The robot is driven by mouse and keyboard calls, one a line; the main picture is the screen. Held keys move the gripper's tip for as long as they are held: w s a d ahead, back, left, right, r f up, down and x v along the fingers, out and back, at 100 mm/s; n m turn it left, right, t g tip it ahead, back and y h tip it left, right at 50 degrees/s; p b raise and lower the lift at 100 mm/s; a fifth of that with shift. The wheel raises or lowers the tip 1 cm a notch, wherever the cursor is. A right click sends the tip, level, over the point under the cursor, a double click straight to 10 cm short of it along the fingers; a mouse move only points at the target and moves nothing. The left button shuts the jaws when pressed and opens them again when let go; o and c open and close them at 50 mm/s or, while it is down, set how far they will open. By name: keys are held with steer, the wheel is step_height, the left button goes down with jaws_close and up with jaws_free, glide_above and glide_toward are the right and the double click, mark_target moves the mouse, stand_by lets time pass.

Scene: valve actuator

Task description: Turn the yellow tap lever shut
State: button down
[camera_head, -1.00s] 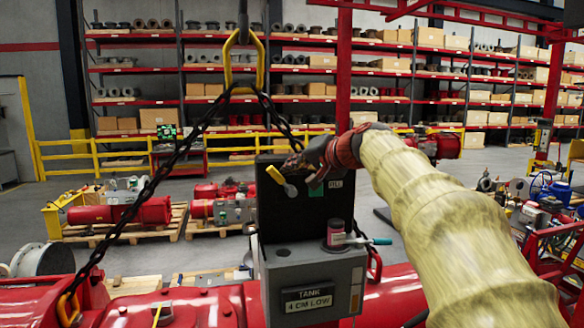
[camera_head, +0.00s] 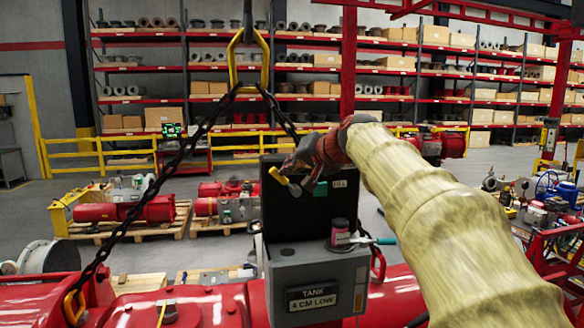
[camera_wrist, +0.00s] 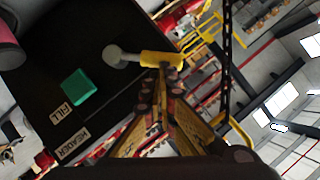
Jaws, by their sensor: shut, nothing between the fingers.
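The yellow tap lever (camera_head: 278,175) sits on the dark upright panel (camera_head: 330,215), its yellow end up and left of its grey round pivot (camera_head: 294,190). In the wrist view the lever (camera_wrist: 160,58) lies sideways, pivot (camera_wrist: 113,54) at its left. My gripper (camera_head: 290,171) is shut and empty, just right of the lever in the head view. In the wrist view its fingertips (camera_wrist: 168,76) are right at the lever's yellow end, on its lower side. I cannot tell whether they touch it or how far the lever is turned.
A green square (camera_wrist: 78,87) and a FILL label (camera_wrist: 67,111) are on the panel beside the lever. A pink-labelled jar (camera_head: 340,234) stands on the grey box (camera_head: 313,275) below. A chain (camera_head: 150,190) hangs at left from a yellow hook (camera_head: 247,62). Left of the lever is open.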

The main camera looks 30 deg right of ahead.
mark_target(276, 178)
steer(key=a+f+n+h, duration=0.1)
steer(key=w+a+f+n+g+h, duration=0.1)
steer(key=a+n, duration=0.1)
steer(key=shift+h, duration=0.4)
steer(key=shift+a+f, duration=0.15)
steer(key=shift+f, duration=0.05)
steer(key=shift+a+f, duration=0.1)
stand_by(0.7)
